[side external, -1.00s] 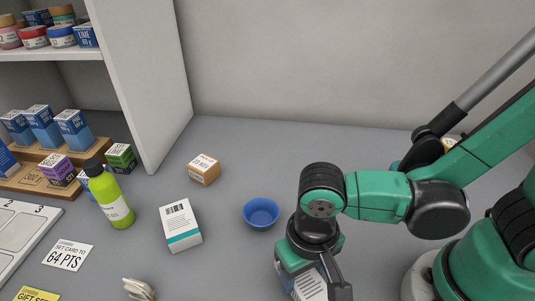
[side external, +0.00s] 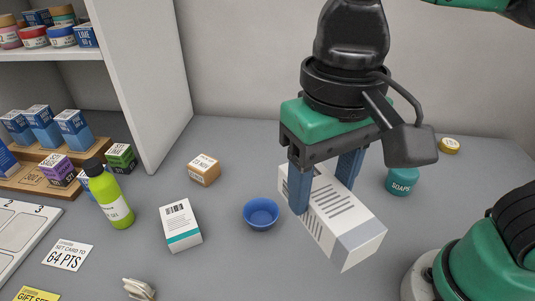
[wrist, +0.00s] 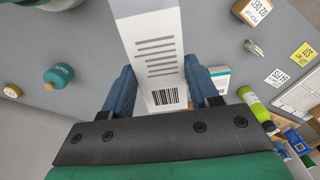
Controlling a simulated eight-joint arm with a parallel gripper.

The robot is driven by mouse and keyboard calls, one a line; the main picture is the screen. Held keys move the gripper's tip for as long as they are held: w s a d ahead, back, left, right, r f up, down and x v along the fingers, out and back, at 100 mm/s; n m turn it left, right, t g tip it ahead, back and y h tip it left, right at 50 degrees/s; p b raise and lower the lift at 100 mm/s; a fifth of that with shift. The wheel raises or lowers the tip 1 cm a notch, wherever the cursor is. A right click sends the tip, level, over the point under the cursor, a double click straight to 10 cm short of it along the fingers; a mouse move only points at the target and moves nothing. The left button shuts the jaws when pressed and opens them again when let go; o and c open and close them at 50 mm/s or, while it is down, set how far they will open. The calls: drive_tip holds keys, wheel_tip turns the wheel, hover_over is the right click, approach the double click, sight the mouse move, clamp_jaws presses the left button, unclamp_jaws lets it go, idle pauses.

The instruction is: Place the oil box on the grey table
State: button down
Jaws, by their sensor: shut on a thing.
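My gripper (side external: 324,186) is shut on a long white box (side external: 342,218) with printed lines and a pale grey end. Its blue fingers press on the box's two sides. I hold it tilted above the grey tabletop (side external: 220,265), apart from it. In the wrist view my gripper (wrist: 161,90) has the white box (wrist: 153,45) between its fingers, with a barcode near the palm. I cannot read the word oil on it. Another white box with a teal band (side external: 181,226) lies on the grey surface to the left; it is partly hidden in the wrist view.
A blue bowl (side external: 261,213) stands just left of the held box. A teal soap jar (side external: 402,182) stands behind it, to the right. A small cardboard box (side external: 204,169), a green bottle (side external: 110,196) and shelves (side external: 140,80) are farther left.

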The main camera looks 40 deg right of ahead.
drive_tip(key=shift+w+r, duration=0.2)
drive_tip(key=shift+r, duration=0.1)
drive_tip(key=w+d+f+n, duration=0.1)
drive_tip(key=w+d, duration=0.6)
drive_tip(key=w, duration=0.1)
drive_tip(key=w+d+f+n, duration=0.1)
drive_tip(key=w+d+f, duration=0.1)
drive_tip(key=w+d, duration=0.6)
drive_tip(key=shift+w+f, duration=0.25)
drive_tip(key=shift+w, duration=0.05)
drive_tip(key=s+a+r, duration=0.1)
drive_tip(key=s+a, duration=0.4)
drive_tip(key=s+a+r+m, duration=0.1)
drive_tip(key=s+a, duration=0.4)
drive_tip(key=s, duration=0.1)
drive_tip(key=s+a+r+m, duration=0.1)
drive_tip(key=s+a+r, duration=0.1)
drive_tip(key=s+a, duration=0.3)
drive_tip(key=shift+s, duration=0.55)
